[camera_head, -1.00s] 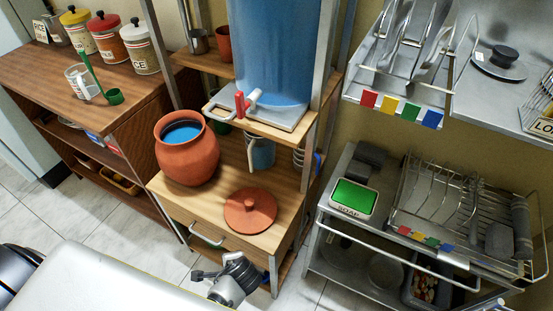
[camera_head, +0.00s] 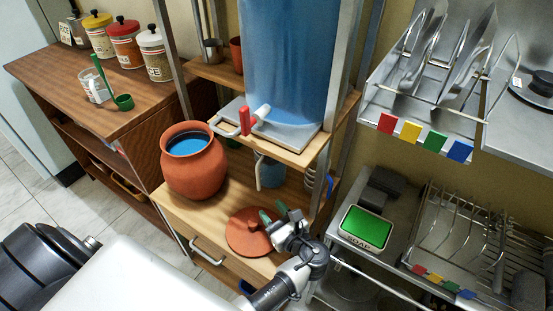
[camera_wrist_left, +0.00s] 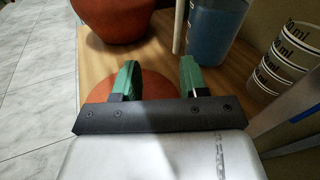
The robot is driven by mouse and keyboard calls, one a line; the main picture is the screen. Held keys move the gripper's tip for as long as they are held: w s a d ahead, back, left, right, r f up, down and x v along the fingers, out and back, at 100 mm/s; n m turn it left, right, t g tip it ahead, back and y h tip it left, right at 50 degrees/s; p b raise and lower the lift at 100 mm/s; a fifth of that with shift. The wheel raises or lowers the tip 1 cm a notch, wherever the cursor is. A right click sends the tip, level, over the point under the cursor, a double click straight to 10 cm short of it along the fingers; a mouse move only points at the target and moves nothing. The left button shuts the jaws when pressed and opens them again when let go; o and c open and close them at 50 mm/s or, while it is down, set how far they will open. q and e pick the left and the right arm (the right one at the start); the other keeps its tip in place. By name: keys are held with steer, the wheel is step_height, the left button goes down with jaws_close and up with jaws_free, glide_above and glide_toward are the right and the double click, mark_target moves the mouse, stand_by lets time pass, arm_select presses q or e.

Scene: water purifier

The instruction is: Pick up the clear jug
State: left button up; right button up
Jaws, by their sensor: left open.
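A see-through bluish jug (camera_head: 270,174) with a pale handle stands on the wooden shelf under the purifier's tap, partly hidden by the tap shelf. In the left wrist view the jug (camera_wrist_left: 216,32) is ahead and right of centre, with its handle on its left side. A smaller clear vessel (camera_head: 96,90) with a green ladle stands on the left counter. My left gripper (camera_head: 275,212) is open and empty, above the terracotta lid, in front of the jug and apart from it. Its green fingers (camera_wrist_left: 160,72) point toward the jug's shelf. My right gripper is not in view.
A terracotta pot (camera_head: 193,168) of blue water stands left of the jug. The terracotta lid (camera_head: 246,232) lies in front. A cup with ml marks (camera_wrist_left: 285,58) is right of the jug. The tap (camera_head: 259,117) and its shelf (camera_head: 290,146) overhang it.

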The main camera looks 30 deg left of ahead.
mark_target(259, 178)
arm_select(q)
steer(key=shift+w+d+r+m+t, duration=0.1)
steer(key=shift+w+d+m+t, duration=0.15)
steer(key=shift+w, duration=0.2)
steer(key=shift+w+d+r+m+t, duration=0.1)
steer(key=shift+w+m+t, duration=0.05)
steer(key=shift+w+m, duration=0.25)
steer(key=shift+w+a, duration=0.1)
steer(key=shift+w, duration=0.15)
steer(key=x, duration=0.4)
steer(key=shift+a+r, duration=0.15)
steer(key=shift+a, duration=0.15)
steer(key=shift+w+a, duration=0.35)
steer(key=shift+a, duration=0.1)
steer(key=x, duration=0.4)
steer(key=shift+w, duration=0.35)
steer(key=shift+a, duration=0.15)
jaws_close()
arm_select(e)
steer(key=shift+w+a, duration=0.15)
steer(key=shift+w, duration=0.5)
arm_select(q)
steer(key=shift+w+r, duration=0.1)
